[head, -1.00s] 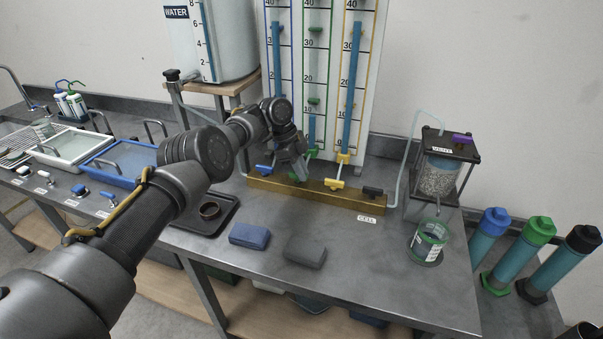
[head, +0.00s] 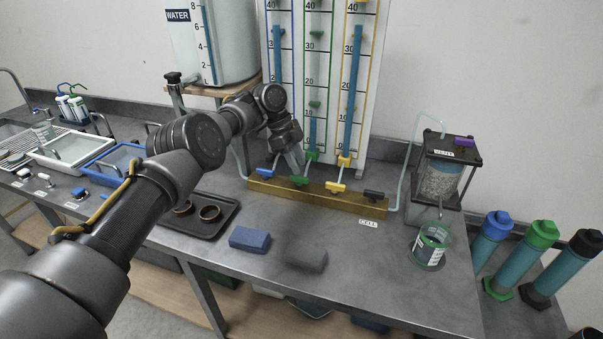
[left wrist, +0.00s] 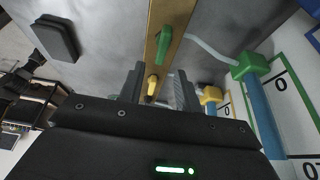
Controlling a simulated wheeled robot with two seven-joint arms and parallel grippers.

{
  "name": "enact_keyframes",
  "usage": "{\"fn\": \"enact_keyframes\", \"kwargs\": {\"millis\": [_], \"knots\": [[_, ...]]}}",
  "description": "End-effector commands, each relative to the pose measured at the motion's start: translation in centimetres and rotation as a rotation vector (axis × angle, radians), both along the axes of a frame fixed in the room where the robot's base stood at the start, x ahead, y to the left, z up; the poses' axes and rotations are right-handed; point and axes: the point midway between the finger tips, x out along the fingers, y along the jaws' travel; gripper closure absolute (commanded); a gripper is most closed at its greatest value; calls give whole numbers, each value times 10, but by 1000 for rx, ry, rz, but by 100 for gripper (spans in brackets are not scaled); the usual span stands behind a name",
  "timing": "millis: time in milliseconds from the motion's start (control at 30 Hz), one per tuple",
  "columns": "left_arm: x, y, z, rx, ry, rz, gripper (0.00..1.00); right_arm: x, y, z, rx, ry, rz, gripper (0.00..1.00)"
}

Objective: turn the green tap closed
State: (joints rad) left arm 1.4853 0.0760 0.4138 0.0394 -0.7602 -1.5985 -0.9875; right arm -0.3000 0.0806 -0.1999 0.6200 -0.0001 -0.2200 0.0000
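The green tap (head: 300,181) is on the brass bar (head: 315,196), between a blue tap and a yellow tap. In the left wrist view the green tap handle (left wrist: 164,45) lies roughly along the bar, beyond my fingertips. My left gripper (head: 297,168) is just behind and above the green tap in the head view. In the left wrist view my left gripper (left wrist: 157,87) is open, its two fingers apart with nothing gripped. The yellow tap (left wrist: 152,85) shows between the fingers there. Contact with the green tap cannot be made out. My right gripper is in neither view.
The blue tap (head: 265,173), yellow tap (head: 335,187) and black tap (head: 373,195) share the bar. The tube board (head: 284,100) stands close behind. A blue block (head: 250,238) and a grey block (head: 305,257) lie in front. A tray (head: 222,222) with cups is at left.

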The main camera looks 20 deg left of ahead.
Motion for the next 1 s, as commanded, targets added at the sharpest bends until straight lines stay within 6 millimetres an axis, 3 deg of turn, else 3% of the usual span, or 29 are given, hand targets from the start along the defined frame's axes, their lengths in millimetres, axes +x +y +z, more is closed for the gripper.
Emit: {"fn": "enact_keyframes", "kwargs": {"millis": [200, 400, 1000], "knots": [[2, 16, 37, 0, -2, 1, 66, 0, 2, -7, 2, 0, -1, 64], [2, 23, 54, 1, 0, 0, 66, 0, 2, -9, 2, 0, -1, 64], [2, 24, 57, 0, 1, -1, 66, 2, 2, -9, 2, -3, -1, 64]]}}
